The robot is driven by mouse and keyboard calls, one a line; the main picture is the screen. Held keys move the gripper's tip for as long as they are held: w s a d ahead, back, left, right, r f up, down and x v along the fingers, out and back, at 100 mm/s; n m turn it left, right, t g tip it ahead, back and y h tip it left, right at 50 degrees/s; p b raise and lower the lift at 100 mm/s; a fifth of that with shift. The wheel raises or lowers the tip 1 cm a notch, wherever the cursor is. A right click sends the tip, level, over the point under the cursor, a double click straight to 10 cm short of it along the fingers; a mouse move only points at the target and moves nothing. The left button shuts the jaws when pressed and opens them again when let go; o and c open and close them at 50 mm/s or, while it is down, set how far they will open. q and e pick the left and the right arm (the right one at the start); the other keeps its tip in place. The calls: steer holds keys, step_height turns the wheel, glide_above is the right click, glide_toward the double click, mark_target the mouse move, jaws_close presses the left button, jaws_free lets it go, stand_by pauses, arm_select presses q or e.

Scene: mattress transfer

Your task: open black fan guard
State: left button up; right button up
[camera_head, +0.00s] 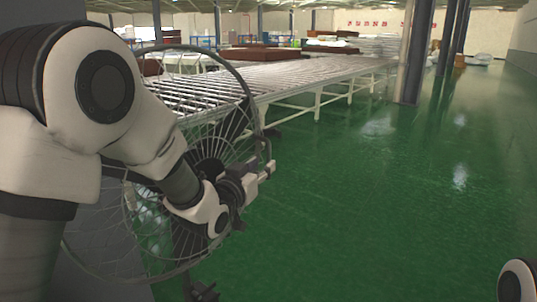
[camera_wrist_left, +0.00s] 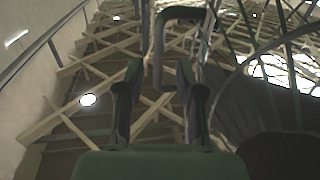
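The black fan guard (camera_head: 244,88) is a large round wire cage at the left of the head view. My left arm hides part of it. My left gripper (camera_head: 264,172) is in front of the guard's right side, near its rim. A dark rounded loop (camera_wrist_left: 185,14) shows just beyond the fingertips, and curved guard wires (camera_wrist_left: 285,42) show at the right. I cannot tell whether the gripper touches the guard. My right gripper is out of view.
A long white roller conveyor (camera_head: 310,75) runs behind the fan toward the back. Dark pillars (camera_head: 417,55) stand beyond it at the right. The green floor (camera_head: 390,200) to the right of the fan is clear. Stacked goods (camera_head: 375,45) lie at the back.

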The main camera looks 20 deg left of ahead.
mark_target(268, 161)
arm_select(q)
steer(key=w, duration=0.3)
steer(key=w+p, duration=0.1)
steer(key=shift+w+d, duration=0.3)
steer(key=shift+d, duration=0.05)
jaws_close()
steer(key=shift+d, duration=0.15)
